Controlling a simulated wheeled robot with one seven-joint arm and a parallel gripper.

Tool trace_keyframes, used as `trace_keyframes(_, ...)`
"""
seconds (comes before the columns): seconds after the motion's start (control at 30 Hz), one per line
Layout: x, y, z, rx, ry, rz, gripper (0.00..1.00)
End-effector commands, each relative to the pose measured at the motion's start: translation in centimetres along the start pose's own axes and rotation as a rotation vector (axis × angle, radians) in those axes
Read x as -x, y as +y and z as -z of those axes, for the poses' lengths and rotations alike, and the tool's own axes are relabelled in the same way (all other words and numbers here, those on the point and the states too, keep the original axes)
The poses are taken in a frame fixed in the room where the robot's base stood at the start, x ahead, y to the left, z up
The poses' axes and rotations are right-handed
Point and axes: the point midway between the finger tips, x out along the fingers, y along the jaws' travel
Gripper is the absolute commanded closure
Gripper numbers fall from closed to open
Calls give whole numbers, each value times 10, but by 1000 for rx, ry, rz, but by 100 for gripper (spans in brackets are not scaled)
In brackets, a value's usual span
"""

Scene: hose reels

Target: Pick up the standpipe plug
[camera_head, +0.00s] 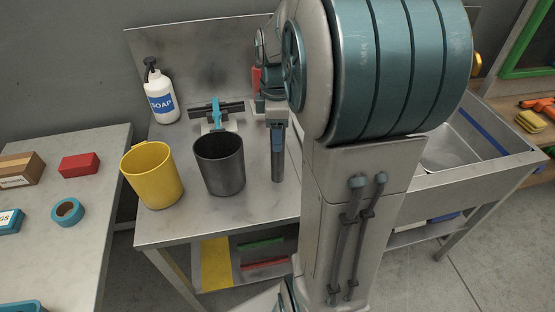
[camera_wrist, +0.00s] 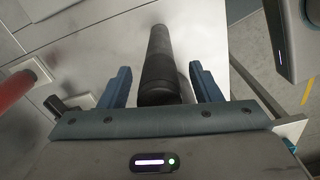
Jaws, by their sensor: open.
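The standpipe plug appears to be the dark, tall tube (camera_head: 278,169) standing upright on the steel counter, right of the grey mug. In the wrist view the black tube (camera_wrist: 160,68) runs away from the camera toward the counter. My gripper (camera_wrist: 160,72) is open, with one blue finger on each side of the tube and a visible gap at each side. In the head view my gripper (camera_head: 277,148) is over the tube's upper part from above; my arm hides much of this area.
A dark grey mug (camera_head: 219,163) stands close left of the tube, with a yellow mug (camera_head: 152,176) beyond it. A soap bottle (camera_head: 160,95) and a blue-and-black tool (camera_head: 215,112) are behind. A sink basin (camera_head: 450,150) lies right. The counter's front edge is near the tube.

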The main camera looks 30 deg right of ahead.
Motion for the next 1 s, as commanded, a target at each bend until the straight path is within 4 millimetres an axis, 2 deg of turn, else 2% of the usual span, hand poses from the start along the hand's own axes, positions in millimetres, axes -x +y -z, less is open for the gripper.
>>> trace_keyframes(0.1,0,0,0,0,0,0,45)
trace_keyframes(0.3,0,0,0,0,0,0,100)
trace_keyframes(0.67,4,0,0,0,0,-2,100)
trace_keyframes(0.87,24,1,0,0,1,-6,100)
trace_keyframes(0.97,44,1,0,1,1,-7,100)
trace_keyframes(1.0,48,-2,-9,-5,1,-6,100)
